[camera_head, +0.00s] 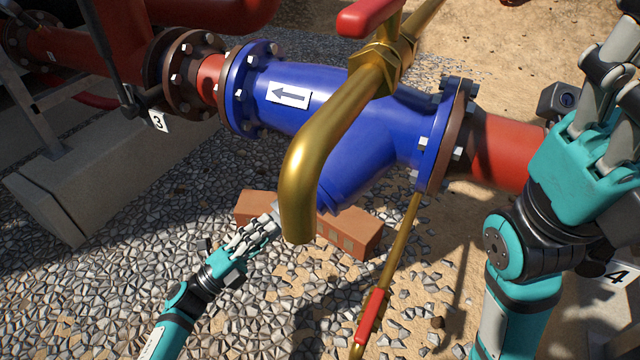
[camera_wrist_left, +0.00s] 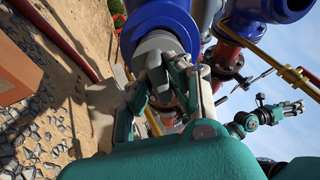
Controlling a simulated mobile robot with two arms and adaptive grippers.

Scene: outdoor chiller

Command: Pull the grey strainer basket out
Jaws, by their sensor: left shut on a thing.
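The blue strainer body (camera_head: 365,160) has a white arrow label, and its slanted leg points down toward the ground. My left gripper (camera_head: 268,225) is low by the leg's lower end, partly behind the brass spout. In the left wrist view, my left gripper (camera_wrist_left: 165,78) is shut on the grey strainer basket (camera_wrist_left: 158,42), whose grey end shows at the mouth of the blue leg (camera_wrist_left: 158,14). How far the basket reaches inside is hidden. My right gripper (camera_head: 612,85) is raised at the right edge, away from the leg; its finger opening is unclear.
A bent brass spout (camera_head: 305,170) with a red handle (camera_head: 368,17) crosses in front of the strainer. Orange bricks (camera_head: 350,238) lie beneath the leg. A brass rod with a red grip (camera_head: 370,315) stands to the right. Gravel at left is open.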

